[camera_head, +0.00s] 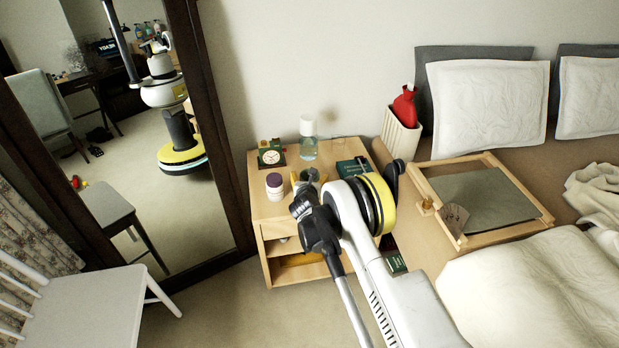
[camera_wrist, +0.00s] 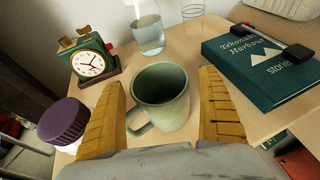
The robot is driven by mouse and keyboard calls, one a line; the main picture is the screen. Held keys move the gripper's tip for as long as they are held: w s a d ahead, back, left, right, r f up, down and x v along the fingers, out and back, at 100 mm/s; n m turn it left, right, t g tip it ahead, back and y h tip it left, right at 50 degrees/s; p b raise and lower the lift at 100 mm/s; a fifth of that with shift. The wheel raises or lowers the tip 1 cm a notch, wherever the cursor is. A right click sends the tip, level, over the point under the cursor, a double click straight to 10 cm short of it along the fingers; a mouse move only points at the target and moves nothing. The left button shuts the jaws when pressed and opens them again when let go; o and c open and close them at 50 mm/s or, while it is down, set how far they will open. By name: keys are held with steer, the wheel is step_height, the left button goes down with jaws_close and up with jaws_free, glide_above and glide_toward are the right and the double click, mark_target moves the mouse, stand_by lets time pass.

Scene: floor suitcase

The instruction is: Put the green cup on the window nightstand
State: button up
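The green cup (camera_wrist: 160,98) stands upright on the wooden nightstand (camera_wrist: 199,53), its handle toward the lower left in the wrist view. My gripper (camera_wrist: 165,100) is open, with one yellow finger on each side of the cup and a gap to each. In the head view my gripper (camera_head: 308,181) is over the front part of the nightstand (camera_head: 262,207) and the arm hides much of the cup. The frames do not show whether this is the window nightstand.
Around the cup are a green clock (camera_wrist: 90,62), a purple-capped bottle (camera_wrist: 63,122), a glass carafe (camera_wrist: 148,34), a clear glass (camera_wrist: 193,18) and a dark green book (camera_wrist: 262,68). A mirror (camera_head: 219,120) and white chair (camera_head: 80,305) stand left; the bed is right.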

steer(key=shift+r, duration=0.25)
steer(key=p+v, duration=0.5)
steer(key=v, duration=0.7)
steer(key=w+d+r+n+t+y, duration=0.15)
steer(key=r+n, duration=0.25)
steer(key=r, duration=0.8)
steer(key=w+d+r+n+t, duration=0.1)
steer(key=w+r+n+t, duration=0.2)
steer(key=r, duration=0.9)
steer(key=s+d+r+n+g+y, duration=0.15)
steer(key=s+r+n, duration=0.25)
steer(key=r+n, duration=0.4)
steer(key=s+d+r+n+y, duration=0.1)
steer(key=s+r+n+y, duration=0.35)
steer(key=r, duration=0.65)
steer(key=s+d+f+n+g+h, duration=0.2)
steer(key=s+d+n, duration=0.3)
steer(key=s, duration=0.6)
steer(key=s+d+f+n+g+h, duration=0.3)
steer(key=s+d, duration=0.5)
steer(key=s, duration=0.4)
steer(key=s+d+f+n+g+h, duration=0.2)
steer(key=s+d+f+n+g, duration=0.2)
steer(key=s, duration=0.7)
steer(key=d+f+n, duration=0.2)
steer(key=d+n, duration=0.1)
steer(key=n, duration=0.1)
steer(key=shift+s+d+n+h, duration=0.25)
steer(key=shift+n+h, duration=0.1)
